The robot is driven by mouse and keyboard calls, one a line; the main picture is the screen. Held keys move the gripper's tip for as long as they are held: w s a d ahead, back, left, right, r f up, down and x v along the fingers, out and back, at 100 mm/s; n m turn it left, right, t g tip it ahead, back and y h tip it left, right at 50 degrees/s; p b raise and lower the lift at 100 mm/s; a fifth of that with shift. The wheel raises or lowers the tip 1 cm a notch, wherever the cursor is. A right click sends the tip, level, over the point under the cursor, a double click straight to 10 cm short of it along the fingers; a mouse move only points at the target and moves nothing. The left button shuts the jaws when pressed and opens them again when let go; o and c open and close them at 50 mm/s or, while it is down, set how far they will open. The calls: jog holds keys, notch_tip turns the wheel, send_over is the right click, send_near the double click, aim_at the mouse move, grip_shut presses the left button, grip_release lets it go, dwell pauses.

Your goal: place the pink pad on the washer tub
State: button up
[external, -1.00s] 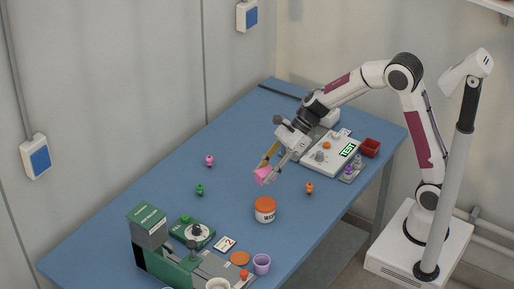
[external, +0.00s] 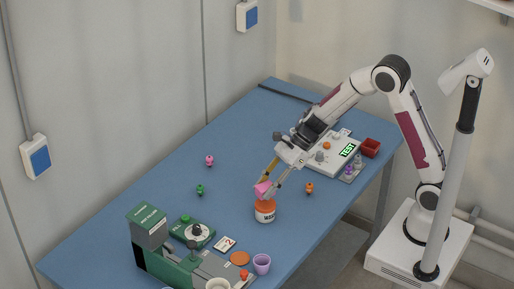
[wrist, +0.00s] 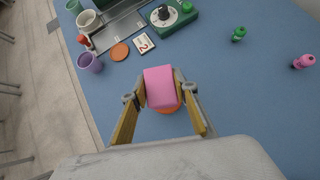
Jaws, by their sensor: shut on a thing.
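The pink pad (external: 263,188) is held between the fingers of my gripper (external: 268,184), which is shut on it. In the wrist view the pink pad (wrist: 159,87) sits between the two yellow-sided fingers of my gripper (wrist: 161,95). The washer tub (external: 265,212), a white jar with an orange top and dark lettering, stands on the blue table. In the external view the pad overlaps the tub's top edge. In the wrist view only a strip of the tub's orange top (wrist: 168,110) shows below the pad; the rest is hidden. I cannot tell whether pad and tub touch.
A green machine (external: 160,245), a dial box (external: 193,232), a number card (external: 225,243), an orange disc (external: 240,258) and a purple cup (external: 262,264) stand at the front. A TEST panel (external: 332,155) is behind.

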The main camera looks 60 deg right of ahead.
jog(key=shift+f, duration=1.75)
jog(key=shift+f, duration=0.1)
jog(key=o, duration=1)
jog(key=shift+d+r, duration=0.25)
jog(key=shift+r, duration=0.15)
jog(key=v, duration=1.1)
jog(key=shift+s+d, duration=0.1)
jog(key=shift+d, duration=0.05)
jog(key=shift+r, duration=0.1)
